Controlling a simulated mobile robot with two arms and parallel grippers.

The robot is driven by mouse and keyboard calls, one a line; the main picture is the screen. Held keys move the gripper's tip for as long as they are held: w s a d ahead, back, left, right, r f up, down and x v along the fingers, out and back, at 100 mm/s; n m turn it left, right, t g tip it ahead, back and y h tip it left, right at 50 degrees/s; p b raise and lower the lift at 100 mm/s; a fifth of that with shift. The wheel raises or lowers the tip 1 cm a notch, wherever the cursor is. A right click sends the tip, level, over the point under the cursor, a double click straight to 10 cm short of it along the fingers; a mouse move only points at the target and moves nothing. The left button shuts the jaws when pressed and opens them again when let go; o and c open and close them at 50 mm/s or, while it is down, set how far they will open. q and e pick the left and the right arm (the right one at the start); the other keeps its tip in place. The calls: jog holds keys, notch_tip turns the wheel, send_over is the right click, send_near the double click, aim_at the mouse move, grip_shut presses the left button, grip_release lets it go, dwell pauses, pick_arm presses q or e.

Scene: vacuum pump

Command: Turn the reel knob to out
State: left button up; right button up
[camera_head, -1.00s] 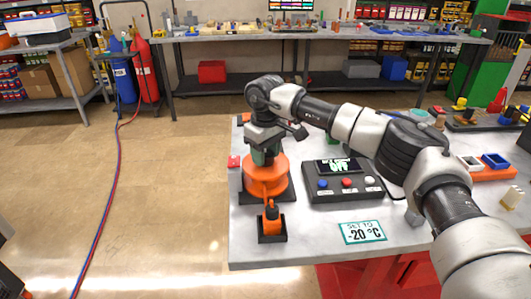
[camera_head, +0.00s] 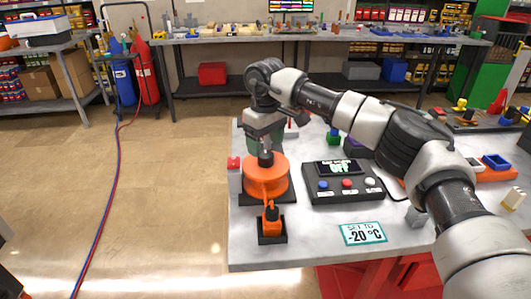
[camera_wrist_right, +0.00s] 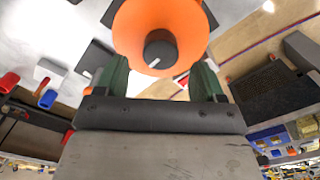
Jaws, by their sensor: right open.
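The orange reel (camera_head: 266,177) stands on a dark base near the left edge of the table. Its dark round knob (camera_head: 265,158) sits upright on top. In the right wrist view the knob (camera_wrist_right: 159,50) shows a white pointer line aimed to the lower left, over the orange reel (camera_wrist_right: 150,18). My right gripper (camera_head: 272,146) is open, just behind and above the knob in the head view. In the wrist view its two green fingers stand apart on either side, with nothing between them touching the knob. Any label for out is not readable. My left gripper is not in view.
A black control box (camera_head: 343,183) with a screen and blue, red and white buttons stands right of the reel. A red-topped grey block (camera_head: 234,176) is close left.

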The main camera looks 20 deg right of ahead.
aim_at(265, 154)
notch_tip(265, 154, up, 7)
dwell(0.3)
dwell(0.4)
